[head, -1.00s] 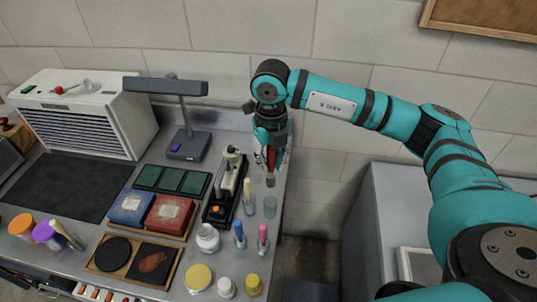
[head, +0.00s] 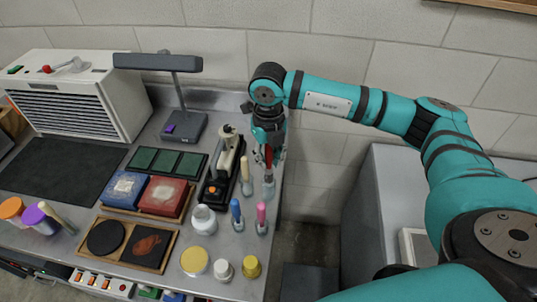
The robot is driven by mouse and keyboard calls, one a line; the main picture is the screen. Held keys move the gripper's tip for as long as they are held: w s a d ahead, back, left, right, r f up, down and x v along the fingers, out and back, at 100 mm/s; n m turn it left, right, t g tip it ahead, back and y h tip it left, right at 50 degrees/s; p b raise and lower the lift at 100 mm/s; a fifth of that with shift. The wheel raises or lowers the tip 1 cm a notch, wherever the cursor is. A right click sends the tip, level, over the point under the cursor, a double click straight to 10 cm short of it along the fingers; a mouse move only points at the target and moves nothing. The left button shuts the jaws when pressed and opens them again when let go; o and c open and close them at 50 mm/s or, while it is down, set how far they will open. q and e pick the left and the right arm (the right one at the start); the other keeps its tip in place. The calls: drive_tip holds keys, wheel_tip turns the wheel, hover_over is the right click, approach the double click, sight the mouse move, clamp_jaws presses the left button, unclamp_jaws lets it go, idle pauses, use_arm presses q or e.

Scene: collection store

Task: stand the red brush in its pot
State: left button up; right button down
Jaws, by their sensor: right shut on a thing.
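My right gripper (head: 268,145) points down near the right edge of the bench. It is shut on the red brush (head: 268,156), which hangs upright with its bristles down. A clear pot (head: 268,191) stands directly below, and the brush's lower end overlaps the pot's mouth. I cannot tell how deep the bristles are inside it. The brush is still held. My left gripper is not in view.
Beside the pot, a cream brush (head: 246,172), a blue brush (head: 236,211) and a pink brush (head: 261,215) stand in pots. A black stamping tool (head: 220,170) is left of them. A white jar (head: 203,220) and several lids stand in front. The bench ends just right.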

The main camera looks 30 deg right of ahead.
sight(268, 168)
drive_tip(key=shift+f+b, duration=1.85)
drive_tip(key=shift+f, duration=0.45)
drive_tip(key=c, duration=1.1)
unclamp_jaws()
drive_tip(key=shift+c, duration=0.2)
drive_tip(key=shift+r, duration=0.1)
wheel_tip(268, 168, up, 12)
drive_tip(key=shift+f, duration=0.1)
